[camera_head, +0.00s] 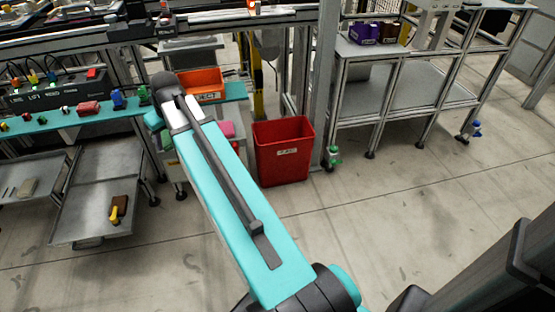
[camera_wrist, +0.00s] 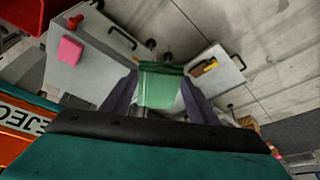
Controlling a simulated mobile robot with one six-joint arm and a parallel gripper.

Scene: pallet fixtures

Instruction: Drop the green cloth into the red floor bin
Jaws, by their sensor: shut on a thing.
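The green cloth (camera_wrist: 160,86) is held between the two fingers of my gripper (camera_wrist: 160,92) in the wrist view, with grey trays and the floor below it. A red edge, apparently of this bin, shows in the top left corner of the wrist view (camera_wrist: 14,16).
An orange bin (camera_head: 208,76) sits on the teal-edged bench left of the red bin; an orange labelled face (camera_wrist: 22,132) shows in the wrist view. A pink block (camera_wrist: 70,51) lies on a tray. A metal rack (camera_head: 395,85) stands right. The front floor is clear.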

